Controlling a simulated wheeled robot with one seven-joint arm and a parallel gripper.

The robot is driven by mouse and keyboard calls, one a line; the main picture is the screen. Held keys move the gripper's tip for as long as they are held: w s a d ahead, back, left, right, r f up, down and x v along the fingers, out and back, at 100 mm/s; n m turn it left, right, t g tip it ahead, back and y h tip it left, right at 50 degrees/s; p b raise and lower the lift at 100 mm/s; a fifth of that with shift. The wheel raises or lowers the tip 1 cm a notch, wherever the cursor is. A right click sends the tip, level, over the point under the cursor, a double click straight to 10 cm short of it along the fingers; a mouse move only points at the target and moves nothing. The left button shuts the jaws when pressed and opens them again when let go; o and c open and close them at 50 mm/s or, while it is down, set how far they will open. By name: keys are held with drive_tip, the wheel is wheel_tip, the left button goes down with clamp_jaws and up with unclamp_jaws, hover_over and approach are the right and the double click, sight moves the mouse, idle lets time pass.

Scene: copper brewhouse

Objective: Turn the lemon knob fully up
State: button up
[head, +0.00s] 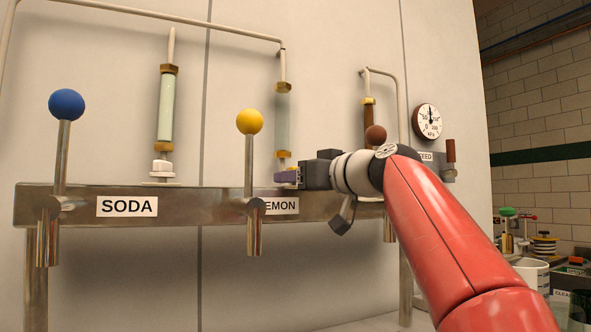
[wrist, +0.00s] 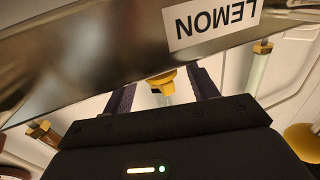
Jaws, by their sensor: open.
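The lemon knob (wrist: 163,79) shows in the wrist view as a small yellow knob between my gripper's two dark purple fingers. My gripper (wrist: 163,92) is open, with a finger on each side of the knob and visible gaps; I cannot tell whether either touches it. In the head view my gripper (head: 284,178) is just above the rail, right of the yellow-ball tap and below the lemon sight tube (head: 283,118). The LEMON label (head: 281,206) is partly covered by the tap in the head view and appears upside down in the wrist view (wrist: 214,22).
The steel rail (head: 195,204) runs close below my gripper. The yellow-ball tap (head: 249,122) stands just left; the brown-ball tap (head: 376,135) is to the right. The blue-ball tap (head: 66,105) and white soda knob (head: 162,168) are farther left.

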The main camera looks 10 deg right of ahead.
drive_tip(key=shift+w+a, duration=0.25)
drive_tip(key=shift+w, duration=0.3)
drive_tip(key=shift+c, duration=0.2)
drive_tip(key=c, duration=1)
drive_tip(key=shift+o, duration=0.2)
drive_tip(key=shift+s+a+m+h, duration=0.1)
drive_tip(key=shift+a+m+h, duration=0.05)
drive_tip(key=shift+m+h, duration=0.2)
drive_tip(key=shift+a+r+m+t+h, duration=0.1)
drive_tip(key=shift+m+t+h, duration=0.45)
drive_tip(key=shift+h, duration=0.4)
drive_tip(key=shift+m+t+h+p, duration=0.45)
drive_tip(key=shift+m+h+p, duration=0.8)
drive_tip(key=shift+h, duration=0.95)
drive_tip(key=shift+m+h, duration=0.75)
drive_tip(key=shift+h, duration=0.15)
